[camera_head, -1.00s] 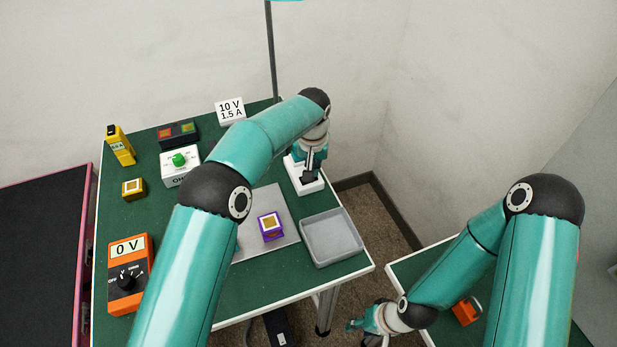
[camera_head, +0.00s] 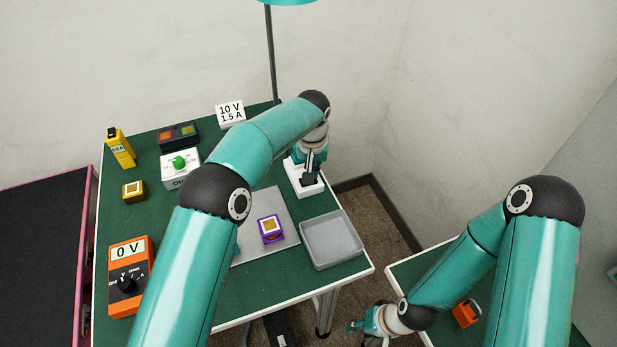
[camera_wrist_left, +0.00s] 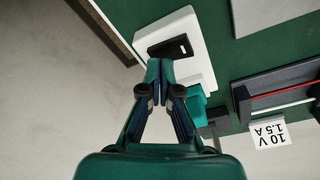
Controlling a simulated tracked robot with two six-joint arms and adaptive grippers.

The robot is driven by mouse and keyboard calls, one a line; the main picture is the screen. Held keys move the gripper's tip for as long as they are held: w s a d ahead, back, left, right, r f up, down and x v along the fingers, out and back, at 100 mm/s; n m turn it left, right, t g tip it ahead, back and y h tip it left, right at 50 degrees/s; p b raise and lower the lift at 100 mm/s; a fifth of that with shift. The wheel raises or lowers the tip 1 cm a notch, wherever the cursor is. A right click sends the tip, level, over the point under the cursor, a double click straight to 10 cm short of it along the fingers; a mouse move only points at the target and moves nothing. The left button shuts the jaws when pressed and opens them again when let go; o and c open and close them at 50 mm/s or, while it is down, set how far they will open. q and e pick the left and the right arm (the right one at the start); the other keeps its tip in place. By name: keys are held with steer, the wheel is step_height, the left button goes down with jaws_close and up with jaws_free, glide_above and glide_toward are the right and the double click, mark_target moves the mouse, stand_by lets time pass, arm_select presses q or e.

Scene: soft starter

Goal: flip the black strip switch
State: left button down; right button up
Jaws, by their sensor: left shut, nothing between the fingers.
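The black strip switch is a black rocker on a white block (camera_head: 303,184) at the back right of the green table. In the left wrist view its white block (camera_wrist_left: 196,38) carries the black rocker (camera_wrist_left: 172,48). My left gripper (camera_head: 308,176) is over the block. In the wrist view its fingertips (camera_wrist_left: 159,68) are together, empty, at the rocker's near edge. I cannot tell whether they touch it. My right gripper (camera_head: 359,332) is low at the right, by the second table, with its fingers apart and nothing seen between them.
A grey tray (camera_head: 331,240) stands in front of the switch. A purple block (camera_head: 270,229) lies on a grey plate (camera_head: 284,208). An orange meter (camera_head: 128,278), a white box with a green knob (camera_head: 179,168) and a yellow tester (camera_head: 119,147) stand left. A 10 V sign (camera_head: 230,113) is behind.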

arm_select(q)
steer(key=shift+r+p, duration=2.1)
steer(key=shift+r, duration=0.85)
steer(key=shift+f, duration=0.1)
